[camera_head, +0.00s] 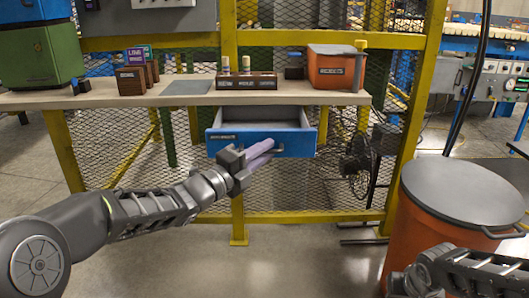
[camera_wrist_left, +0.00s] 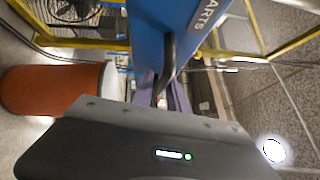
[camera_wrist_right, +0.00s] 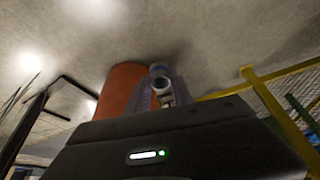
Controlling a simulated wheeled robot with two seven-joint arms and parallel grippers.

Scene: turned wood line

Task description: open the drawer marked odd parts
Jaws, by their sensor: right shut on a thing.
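The blue drawer (camera_head: 296,142) under the bench is pulled partly out, and its grey inside shows. Its label is too small to read in the head view, but the left wrist view shows "ARTS" on the blue front (camera_wrist_left: 150,30). My left gripper (camera_head: 262,151) is at the front with its lavender fingers apart. The dark bar handle (camera_wrist_left: 169,62) reaches between or close by these fingers; contact cannot be told. My right gripper (camera_wrist_right: 163,98) is low at the right, shut on a small grey round-ended thing (camera_wrist_right: 160,76), well away from the drawer.
The wooden bench top (camera_head: 190,98) carries an orange bin (camera_head: 333,72), a dark wood block with pegs (camera_head: 246,81) and small dark boxes. A lidded orange drum (camera_head: 440,225) stands at right, near my right arm. Yellow posts and mesh surround the drawer. The floor in front is clear.

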